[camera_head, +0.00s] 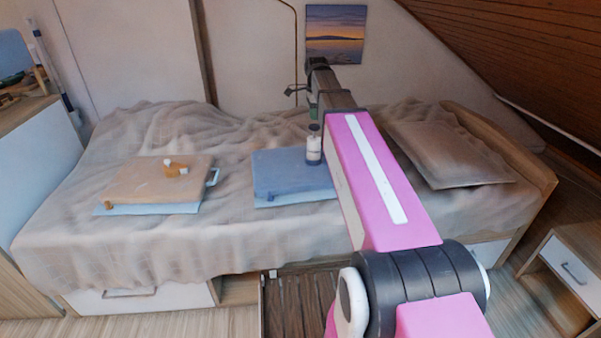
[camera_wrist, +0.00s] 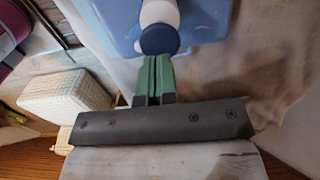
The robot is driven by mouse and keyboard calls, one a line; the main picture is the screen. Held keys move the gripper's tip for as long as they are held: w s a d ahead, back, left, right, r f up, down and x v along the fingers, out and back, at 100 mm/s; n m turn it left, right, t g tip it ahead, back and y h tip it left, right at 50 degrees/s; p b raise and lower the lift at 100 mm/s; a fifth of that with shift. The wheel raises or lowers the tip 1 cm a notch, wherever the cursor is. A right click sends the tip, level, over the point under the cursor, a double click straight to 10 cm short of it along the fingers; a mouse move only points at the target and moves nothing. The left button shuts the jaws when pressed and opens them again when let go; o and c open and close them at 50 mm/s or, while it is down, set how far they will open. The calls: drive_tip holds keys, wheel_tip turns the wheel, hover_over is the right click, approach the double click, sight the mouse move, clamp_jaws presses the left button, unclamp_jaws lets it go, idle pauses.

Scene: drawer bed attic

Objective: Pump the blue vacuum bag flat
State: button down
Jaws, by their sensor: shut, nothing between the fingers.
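The blue vacuum bag (camera_head: 285,179) lies on the bed, a thick block with a pale blue edge; part of it also shows in the wrist view (camera_wrist: 112,18). A white pump with a dark cap (camera_head: 314,148) stands upright on its right part. In the wrist view the round blue pump knob (camera_wrist: 160,39) is just beyond my fingertips. My gripper (camera_head: 312,108) is shut and empty, its green fingers (camera_wrist: 157,60) directly above the knob. I cannot tell whether they touch it. My arm hides the bag's right end.
A tan bag (camera_head: 140,182) with small wooden pieces (camera_head: 176,169) on it lies to the left on the bed. A pillow (camera_head: 445,155) lies to the right. The sloped wooden ceiling (camera_head: 530,50) comes down on the right. The blanket between the two bags is clear.

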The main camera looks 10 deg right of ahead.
sight(315, 125)
drive_tip(key=shift+f, duration=1.4)
drive_tip(key=shift+f, duration=1.9)
drive_tip(key=shift+r, duration=2.9)
wheel_tip(315, 125, up, 6)
